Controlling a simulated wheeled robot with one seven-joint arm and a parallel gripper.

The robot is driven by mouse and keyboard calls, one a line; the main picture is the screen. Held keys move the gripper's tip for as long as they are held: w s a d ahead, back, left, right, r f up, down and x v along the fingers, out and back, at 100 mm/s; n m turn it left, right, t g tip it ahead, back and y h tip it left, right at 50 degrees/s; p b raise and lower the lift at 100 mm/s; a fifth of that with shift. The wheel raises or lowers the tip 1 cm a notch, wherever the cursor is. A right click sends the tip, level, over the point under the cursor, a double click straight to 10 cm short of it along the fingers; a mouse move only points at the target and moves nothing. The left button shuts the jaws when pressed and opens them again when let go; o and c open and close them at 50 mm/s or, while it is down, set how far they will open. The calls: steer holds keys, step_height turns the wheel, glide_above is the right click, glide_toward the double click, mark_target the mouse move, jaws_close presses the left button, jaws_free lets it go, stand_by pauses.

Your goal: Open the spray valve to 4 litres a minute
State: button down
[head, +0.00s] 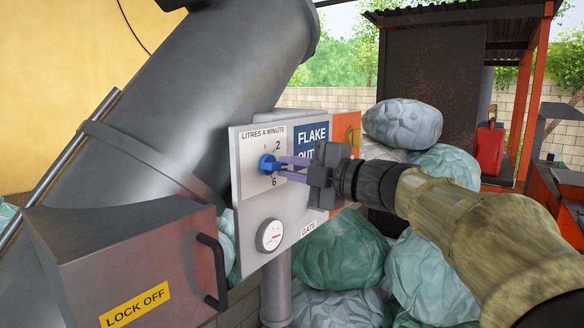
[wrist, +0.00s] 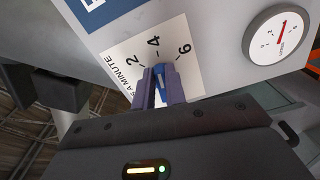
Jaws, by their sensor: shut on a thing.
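The blue valve knob (head: 267,164) sits on a white dial plate headed "LITRES A MINUTE" (head: 263,140) on a grey panel. My gripper (head: 280,167) reaches it from the right, its purple fingers shut on the knob. In the wrist view the knob (wrist: 159,75) lies between my fingertips (wrist: 160,80). The numbers 2, 4 and 6 fan out beyond it, with the 4 (wrist: 154,41) nearest in line with the knob. The fingers hide part of the knob, and I cannot tell its exact pointer angle.
A round gauge (head: 270,235) with a red needle is below the knob. A grey "LOCK OFF" box (head: 130,265) with a black handle juts out at lower left. A large grey pipe (head: 190,90) slants behind. Full bags (head: 345,250) are piled behind and right of the panel.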

steer(key=c, duration=1.4)
jaws_free()
steer(key=shift+c, duration=0.2)
steer(key=b+v, duration=0.7)
steer(key=v, duration=1)
steer(key=shift+d, duration=0.25)
steer(key=shift+s+f, duration=0.1)
steer(key=shift+s, duration=0.05)
